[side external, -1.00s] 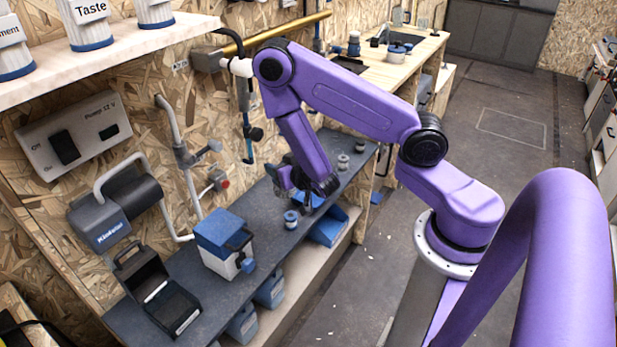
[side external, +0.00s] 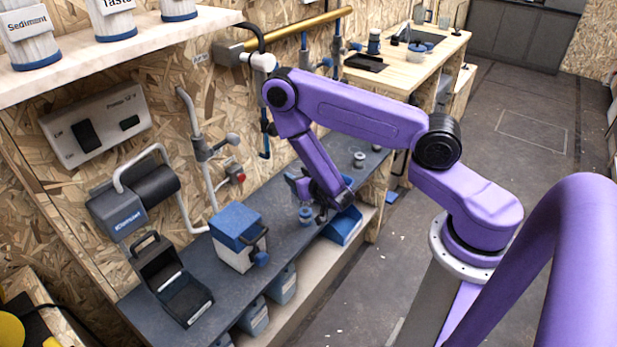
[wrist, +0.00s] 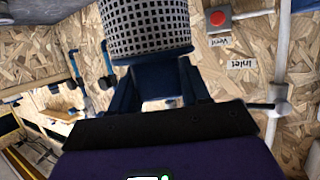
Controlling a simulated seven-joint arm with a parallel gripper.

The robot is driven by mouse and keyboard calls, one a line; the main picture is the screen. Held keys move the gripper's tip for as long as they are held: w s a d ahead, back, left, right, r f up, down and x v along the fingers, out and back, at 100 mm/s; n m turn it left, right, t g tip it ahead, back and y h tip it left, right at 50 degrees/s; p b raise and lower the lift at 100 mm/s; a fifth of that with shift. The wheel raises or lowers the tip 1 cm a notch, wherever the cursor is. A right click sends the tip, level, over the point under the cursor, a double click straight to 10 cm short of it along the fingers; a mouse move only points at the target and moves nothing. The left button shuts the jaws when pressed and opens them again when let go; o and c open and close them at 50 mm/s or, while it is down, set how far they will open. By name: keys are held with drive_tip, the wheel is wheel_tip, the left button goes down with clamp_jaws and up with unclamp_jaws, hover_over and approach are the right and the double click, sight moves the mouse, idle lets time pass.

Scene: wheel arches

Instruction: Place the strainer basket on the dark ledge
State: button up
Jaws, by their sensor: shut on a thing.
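The strainer basket (wrist: 146,25) is a grey mesh cylinder with a smooth lower band, at the top of the wrist view. My gripper (wrist: 158,75) has its dark blue fingers shut on that band.
A blue-lidded white box (side external: 238,237) and an open black case (side external: 174,281) stand nearer. Two small grey fittings (side external: 359,160) are farther along. Pipes and a red knob (wrist: 218,18) line the wall.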

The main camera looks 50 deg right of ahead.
drive_tip(key=shift+w+d+f, duration=0.35)
drive_tip(key=shift+w+f, duration=1.8)
drive_tip(key=shift+w, duration=0.1)
drive_tip(key=shift+w+d+f, duration=0.3)
drive_tip(key=shift+w+f, duration=1.8)
drive_tip(key=shift+w, duration=0.1)
drive_tip(key=shift+w+d+f, duration=0.35)
drive_tip(key=shift+w+f, duration=1.8)
drive_tip(key=shift+w, duration=0.1)
drive_tip(key=shift+f, duration=0.1)
drive_tip(key=o, duration=1.1)
drive_tip(key=v, duration=1.2)
